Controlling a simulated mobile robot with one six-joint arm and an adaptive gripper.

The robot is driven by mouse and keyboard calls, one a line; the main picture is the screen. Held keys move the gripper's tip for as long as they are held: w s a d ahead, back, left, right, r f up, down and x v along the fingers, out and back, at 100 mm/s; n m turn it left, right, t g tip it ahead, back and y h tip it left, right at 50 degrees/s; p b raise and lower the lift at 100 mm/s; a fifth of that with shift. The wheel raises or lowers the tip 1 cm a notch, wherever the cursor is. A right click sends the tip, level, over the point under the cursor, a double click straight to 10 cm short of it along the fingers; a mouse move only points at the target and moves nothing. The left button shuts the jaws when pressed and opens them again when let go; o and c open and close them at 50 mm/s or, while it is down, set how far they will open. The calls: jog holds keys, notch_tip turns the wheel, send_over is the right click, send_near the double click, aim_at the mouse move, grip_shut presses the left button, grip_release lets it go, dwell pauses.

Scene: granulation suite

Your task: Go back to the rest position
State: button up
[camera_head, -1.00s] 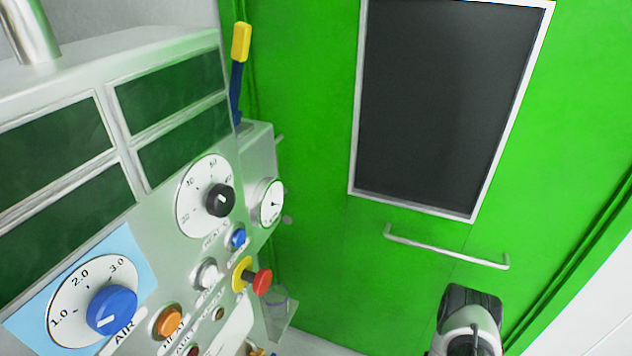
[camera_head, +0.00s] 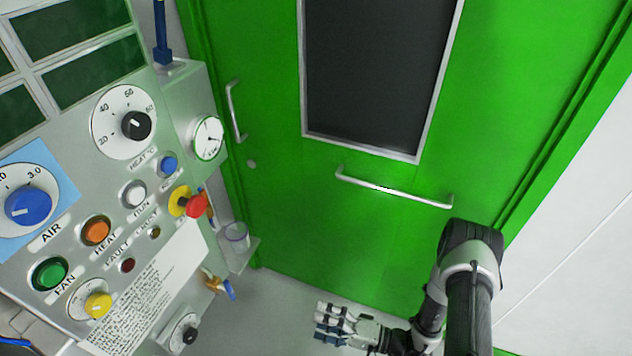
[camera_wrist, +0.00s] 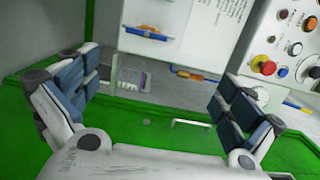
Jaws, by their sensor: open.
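My gripper (camera_head: 335,325) is at the bottom middle of the head view, at the end of my arm, over the grey floor and clear of the control panel and the door. In the wrist view my gripper (camera_wrist: 155,100) shows its two blue-padded fingers spread wide apart, with nothing between them. The panel and part of the green door show beyond the fingers.
The control panel (camera_head: 120,200) with dials, buttons and a red emergency stop (camera_head: 196,206) stands at left. A small shelf holds a clear cup (camera_head: 237,236). A green door (camera_head: 270,130) with a horizontal handle (camera_head: 393,190) closes the back. Grey floor (camera_head: 275,300) is open between them.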

notch_tip(320, 180, up, 21)
jog(key=s+d+n+g+h, duration=0.1)
jog(key=s+n+g+h, duration=0.1)
jog(key=n+g+h, duration=0.55)
jog(key=s+d+r+m+t+h, duration=0.2)
jog(key=s+d+r+t+h, duration=0.1)
jog(key=r, duration=0.6)
jog(key=s+d+r+m+t+h, duration=0.2)
jog(key=s+d+r+t+h, duration=0.2)
jog(key=s+d+r+h, duration=0.2)
jog(key=d+r, duration=0.2)
jog(key=d, duration=0.1)
jog(key=shift+r+h, duration=0.35)
jog(key=shift+r, duration=0.05)
jog(key=shift+c, duration=0.2)
